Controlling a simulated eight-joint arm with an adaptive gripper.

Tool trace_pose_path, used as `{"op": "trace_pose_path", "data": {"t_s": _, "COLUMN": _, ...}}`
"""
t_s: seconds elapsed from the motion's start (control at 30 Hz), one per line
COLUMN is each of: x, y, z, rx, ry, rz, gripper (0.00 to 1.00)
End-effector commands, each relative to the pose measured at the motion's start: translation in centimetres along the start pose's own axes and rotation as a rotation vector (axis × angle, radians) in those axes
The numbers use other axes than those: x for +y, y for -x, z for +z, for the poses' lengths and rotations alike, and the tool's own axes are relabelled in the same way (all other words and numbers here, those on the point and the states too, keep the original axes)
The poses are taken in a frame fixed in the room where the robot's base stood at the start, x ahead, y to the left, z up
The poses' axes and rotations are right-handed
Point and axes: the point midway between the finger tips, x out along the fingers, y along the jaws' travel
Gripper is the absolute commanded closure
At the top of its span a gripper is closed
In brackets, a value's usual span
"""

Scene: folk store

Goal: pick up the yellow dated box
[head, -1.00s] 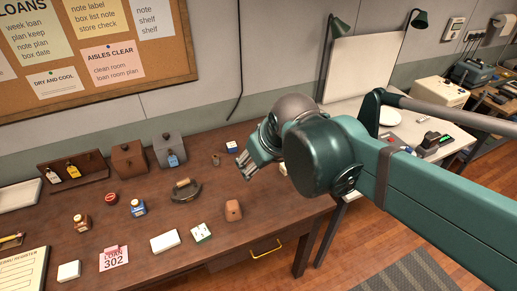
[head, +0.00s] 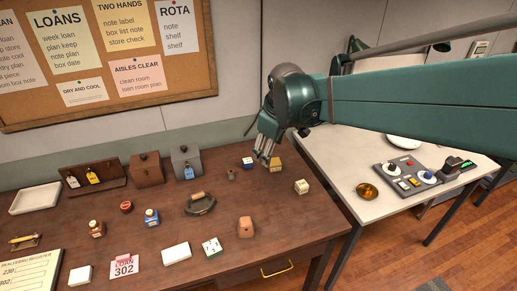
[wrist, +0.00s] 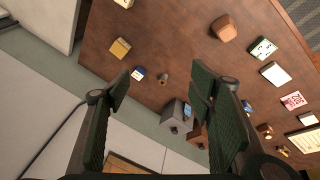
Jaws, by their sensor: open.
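A yellow box (head: 275,164) stands near the back right of the brown table, just right of a small blue-and-white box (head: 247,162). I cannot read a date on it. It also shows in the wrist view (wrist: 121,47), up and left of the left finger, outside the gap between the fingers. My gripper (head: 266,150) is open and empty, pointing down above the table close to the yellow box. In the wrist view its two fingers (wrist: 164,85) are wide apart, with the blue-and-white box (wrist: 138,74) between them, further away.
A cream box (head: 301,187) stands to the right of the yellow box. A brown box (head: 245,227), a dark handled object (head: 200,204) and several small items are on the table. Two lidded boxes stand at the back. A white table (head: 375,160) adjoins at right.

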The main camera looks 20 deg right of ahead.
Motion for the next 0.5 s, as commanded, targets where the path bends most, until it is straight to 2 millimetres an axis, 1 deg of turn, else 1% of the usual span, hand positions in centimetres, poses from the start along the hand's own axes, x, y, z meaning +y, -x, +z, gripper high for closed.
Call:
{"op": "trace_pose_path", "data": {"t_s": 0.03, "x": 0.8, "y": -0.6, "z": -0.5, "rx": -0.008, "ry": 0.019, "rz": -0.005, "gripper": 0.46}}
{"op": "trace_pose_path", "data": {"t_s": 0.37, "x": 4.5, "y": -4.5, "z": -2.6, "rx": -0.055, "ry": 0.166, "rz": -0.047, "gripper": 0.46}}
{"op": "trace_pose_path", "data": {"t_s": 0.5, "x": 6.0, "y": -6.4, "z": -3.4, "rx": -0.073, "ry": 0.227, "rz": -0.067, "gripper": 0.46}}
